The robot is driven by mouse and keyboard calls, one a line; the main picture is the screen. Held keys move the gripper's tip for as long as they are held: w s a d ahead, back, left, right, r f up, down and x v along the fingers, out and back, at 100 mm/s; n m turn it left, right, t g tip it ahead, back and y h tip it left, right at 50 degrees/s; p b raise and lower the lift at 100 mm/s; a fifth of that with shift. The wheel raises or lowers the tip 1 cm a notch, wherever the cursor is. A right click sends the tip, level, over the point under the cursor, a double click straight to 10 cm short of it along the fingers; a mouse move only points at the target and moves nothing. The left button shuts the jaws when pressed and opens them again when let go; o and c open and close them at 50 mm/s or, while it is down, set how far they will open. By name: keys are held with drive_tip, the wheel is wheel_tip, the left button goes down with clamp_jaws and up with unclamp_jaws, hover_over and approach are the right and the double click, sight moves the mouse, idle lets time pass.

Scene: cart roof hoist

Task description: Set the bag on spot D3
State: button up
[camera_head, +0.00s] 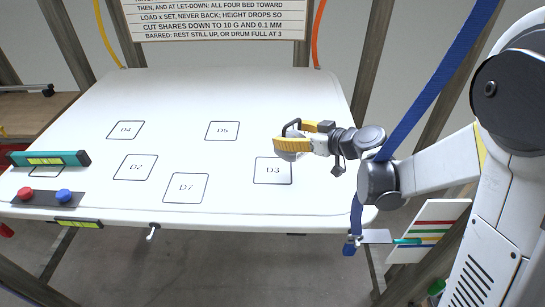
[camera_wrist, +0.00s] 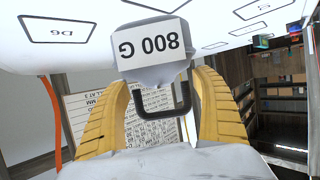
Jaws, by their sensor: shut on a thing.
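The bag is a grey block-like body with a white "800 G" label and a dark handle. It fills the top middle of the wrist view (camera_wrist: 152,72) and shows in the head view as a grey lump (camera_head: 290,155) below my fingers. My gripper (camera_head: 288,140) is shut on it, its yellow fingers on either side of the bag in the wrist view (camera_wrist: 163,92). Spot D3 (camera_head: 273,172) is an outlined square on the white board, just below and left of the bag in the head view. I cannot tell the gap under the bag.
A blue strap (camera_head: 430,85) hangs by my arm on the right.

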sight(275, 154)
drive_tip(key=a+f, duration=0.2)
drive_tip(key=a, duration=0.1)
drive_tip(key=a+f+b, duration=0.1)
drive_tip(key=a, duration=0.1)
drive_tip(key=shift+a+f, duration=0.2)
drive_tip(key=shift+s+f+b, duration=0.1)
drive_tip(key=shift+f+b, duration=0.7)
drive_tip(key=shift+f, duration=1.15)
drive_tip(key=shift+f, duration=0.1)
drive_tip(key=o, duration=1.4)
